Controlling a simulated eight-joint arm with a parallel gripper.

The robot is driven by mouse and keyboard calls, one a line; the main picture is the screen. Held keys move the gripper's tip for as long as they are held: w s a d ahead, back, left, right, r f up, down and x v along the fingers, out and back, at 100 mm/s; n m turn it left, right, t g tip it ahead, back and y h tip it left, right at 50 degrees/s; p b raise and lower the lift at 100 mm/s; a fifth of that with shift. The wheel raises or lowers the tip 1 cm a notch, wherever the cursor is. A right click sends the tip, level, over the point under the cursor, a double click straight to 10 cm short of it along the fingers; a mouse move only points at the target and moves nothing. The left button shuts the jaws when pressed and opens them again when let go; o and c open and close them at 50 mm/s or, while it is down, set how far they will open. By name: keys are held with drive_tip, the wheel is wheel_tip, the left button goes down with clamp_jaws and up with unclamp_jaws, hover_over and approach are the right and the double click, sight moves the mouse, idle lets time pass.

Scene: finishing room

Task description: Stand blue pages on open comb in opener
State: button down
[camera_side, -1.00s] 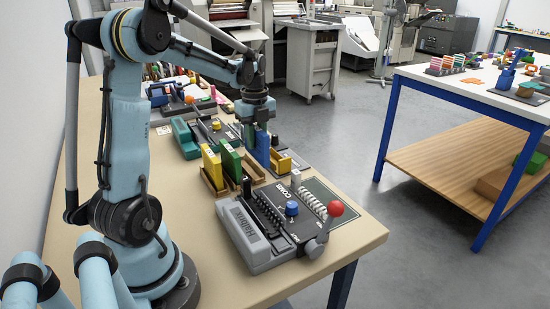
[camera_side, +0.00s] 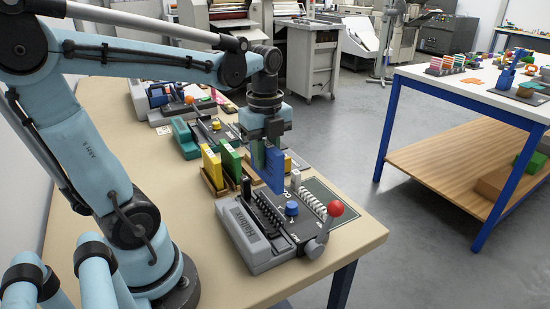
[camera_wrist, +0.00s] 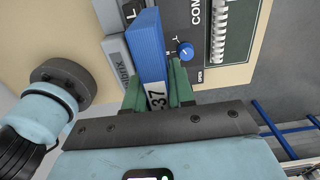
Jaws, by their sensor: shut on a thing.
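The blue pages (camera_side: 274,171) are gripped upright between the green fingers of my gripper (camera_side: 264,158). They are held above the far end of the comb opener (camera_side: 246,236) and look apart from it. The opener has a row of dark teeth (camera_side: 264,212), partly hidden behind the pages in the wrist view. I cannot tell the comb from the opener's own teeth.
Yellow pages (camera_side: 211,163) and green pages (camera_side: 231,162) stand in wooden holders left of my gripper. A blue knob (camera_side: 291,208), a white coil-like row (camera_side: 313,203) and a red-balled lever (camera_side: 335,208) are at the opener's right. The table's front corner is clear.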

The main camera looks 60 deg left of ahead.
drive_tip(key=shift+s+d+f, duration=0.4)
drive_tip(key=shift+s+f, duration=0.1)
drive_tip(key=shift+f, duration=0.6)
drive_tip(key=shift+s+d+f, duration=0.45)
drive_tip(key=shift+f, duration=0.65)
drive_tip(key=shift+s+d+f, duration=0.4)
drive_tip(key=shift+s+f, duration=0.1)
drive_tip(key=shift+f, duration=0.6)
drive_tip(key=shift+f, duration=0.6)
drive_tip(key=c, duration=1.2)
unclamp_jaws()
drive_tip(key=shift+c, duration=0.2)
wheel_tip(320, 180, up, 11)
